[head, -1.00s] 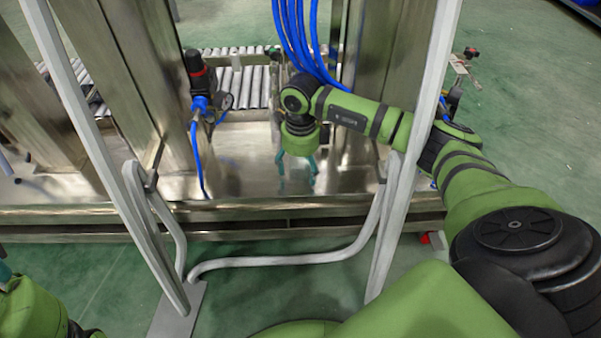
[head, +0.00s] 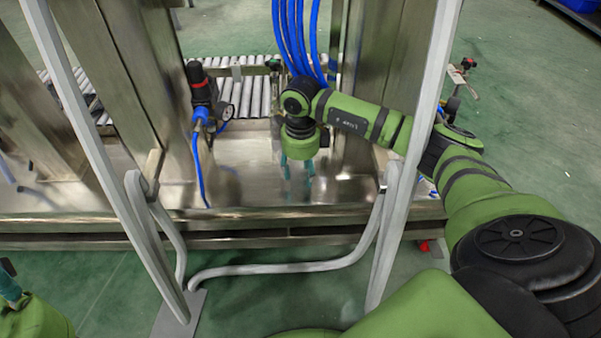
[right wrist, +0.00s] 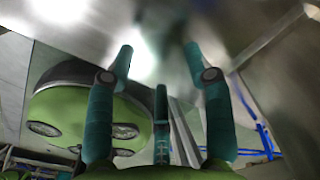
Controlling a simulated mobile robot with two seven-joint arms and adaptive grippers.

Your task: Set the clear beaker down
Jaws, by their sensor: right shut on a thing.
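My right gripper (head: 297,174) points down over the shiny steel bench (head: 240,190), its teal fingers low above or near the surface. In the right wrist view its two fingertips (right wrist: 158,62) stand apart with a see-through thing between them. I take this to be the clear beaker, but its outline is lost against the bright, blurred steel. I cannot tell whether it touches the bench. My left gripper (head: 8,285) shows only in part at the lower left edge; its jaws cannot be read.
A grey tube frame (head: 285,268) stands between me and the bench. A black and red regulator (head: 200,88) with blue hose stands left of the right gripper. Blue hoses (head: 298,35) hang behind it. A roller conveyor (head: 245,97) lies at the back.

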